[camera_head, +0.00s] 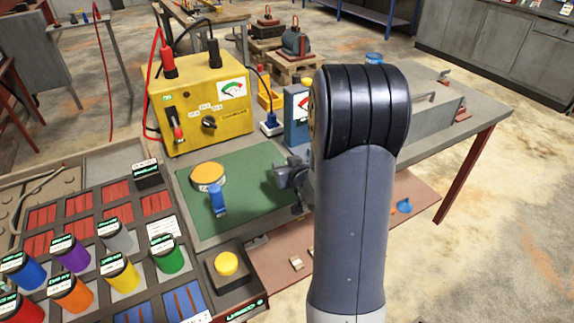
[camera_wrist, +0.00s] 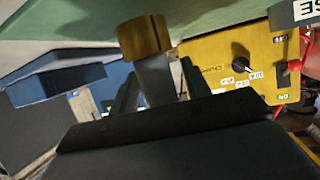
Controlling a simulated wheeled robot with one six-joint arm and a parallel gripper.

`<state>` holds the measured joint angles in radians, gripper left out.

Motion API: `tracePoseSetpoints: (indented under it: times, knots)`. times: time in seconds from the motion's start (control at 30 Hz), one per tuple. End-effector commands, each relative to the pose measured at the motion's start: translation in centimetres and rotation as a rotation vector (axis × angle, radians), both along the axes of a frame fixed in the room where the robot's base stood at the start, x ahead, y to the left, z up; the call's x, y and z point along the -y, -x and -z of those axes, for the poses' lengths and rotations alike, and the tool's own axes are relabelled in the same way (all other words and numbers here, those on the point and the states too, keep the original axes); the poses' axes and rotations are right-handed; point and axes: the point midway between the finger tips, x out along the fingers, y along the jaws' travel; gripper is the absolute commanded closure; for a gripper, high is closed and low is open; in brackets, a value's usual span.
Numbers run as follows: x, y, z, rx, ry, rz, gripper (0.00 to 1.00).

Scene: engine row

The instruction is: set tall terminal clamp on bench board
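The green bench board (camera_head: 245,188) lies on the bench, and it also shows along the top of the wrist view (camera_wrist: 60,22), which is upside down. In the wrist view a grey post with a brass-coloured collar (camera_wrist: 145,38), apparently the tall terminal clamp, stands between the fingers of my gripper (camera_wrist: 157,88). The fingers look closed on the post, and the collar end points toward the board. I cannot tell whether it touches the board. In the head view my gripper (camera_head: 290,178) is at the board's right edge, partly hidden by my arm, and the clamp is not clear there.
A round yellow-topped piece (camera_head: 208,174) and a small blue piece (camera_head: 217,198) are on the board. A yellow charger box (camera_head: 200,110) stands behind it, with a blue box (camera_head: 297,118) to the right.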

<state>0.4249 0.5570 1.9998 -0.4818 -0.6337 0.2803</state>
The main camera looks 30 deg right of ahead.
Motion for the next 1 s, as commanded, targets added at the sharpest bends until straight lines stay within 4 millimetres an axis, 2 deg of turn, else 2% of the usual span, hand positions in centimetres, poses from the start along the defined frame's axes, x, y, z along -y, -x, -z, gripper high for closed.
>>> tracePoseSetpoints:
  times: [0.37, 0.47, 1.0]
  knots:
    - [0.0, 0.0, -0.5, 0.0, 0.0, 0.0, 0.52]
    - [-0.1, 1.1, -0.8, 0.001, 0.001, 0.001, 0.52]
    - [-1.1, 9.5, -4.4, 0.002, 0.001, 0.002, 0.52]
